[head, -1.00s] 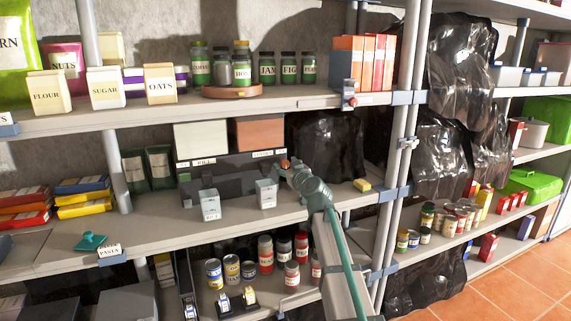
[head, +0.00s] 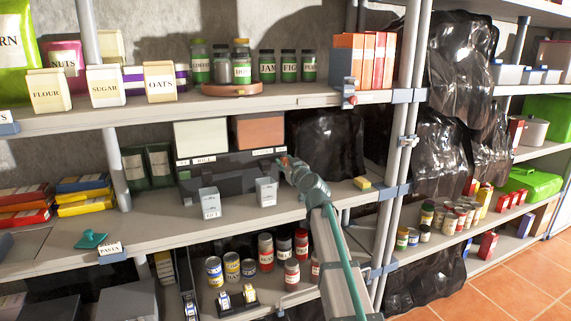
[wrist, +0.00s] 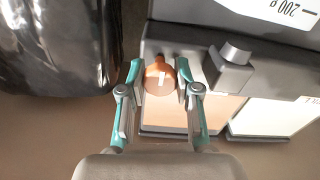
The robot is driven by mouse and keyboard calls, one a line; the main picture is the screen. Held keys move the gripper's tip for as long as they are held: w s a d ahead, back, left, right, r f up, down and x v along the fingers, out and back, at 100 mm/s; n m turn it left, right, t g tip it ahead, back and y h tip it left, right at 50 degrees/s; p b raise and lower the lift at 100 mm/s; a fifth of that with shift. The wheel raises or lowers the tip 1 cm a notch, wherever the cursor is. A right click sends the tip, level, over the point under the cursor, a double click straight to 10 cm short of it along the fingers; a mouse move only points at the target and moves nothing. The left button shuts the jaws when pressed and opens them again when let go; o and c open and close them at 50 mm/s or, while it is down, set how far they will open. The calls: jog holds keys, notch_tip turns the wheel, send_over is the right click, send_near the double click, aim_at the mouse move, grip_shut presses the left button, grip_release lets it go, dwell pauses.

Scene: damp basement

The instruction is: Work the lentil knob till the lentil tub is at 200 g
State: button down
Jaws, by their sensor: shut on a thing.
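The lentil knob (wrist: 160,78) is round, orange-brown, with a white mark, on the dark dispenser front. In the wrist view, my gripper (wrist: 160,72) has its teal fingers closed on either side of it. In the head view, my gripper (head: 285,162) meets the dispenser (head: 235,180) below its orange-brown lentil hopper (head: 259,132). The lentil tub (head: 266,193) is a small pale container on the shelf just left of my gripper. Its contents cannot be seen.
A whitish hopper (head: 200,136) and a second pale tub (head: 209,204) stand to the left. A grey knob (wrist: 232,62) sits beside the lentil knob. A yellow block (head: 362,183) lies right of my arm. Jars (head: 287,68) line the shelf above.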

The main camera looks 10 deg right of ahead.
jog(key=shift+m, duration=0.3)
jog(key=m+b, duration=0.1)
jog(key=m, duration=0.2)
jog(key=shift+m, duration=0.4)
jog(key=m, duration=0.4)
jog(key=shift+m, duration=0.3)
jog(key=m+p, duration=0.1)
jog(key=m, duration=0.3)
jog(key=m+p, duration=0.2)
jog(key=m, duration=0.2)
jog(key=shift+m, duration=0.4)
jog(key=c, duration=0.8)
grip_release()
jog(key=shift+d, duration=0.1)
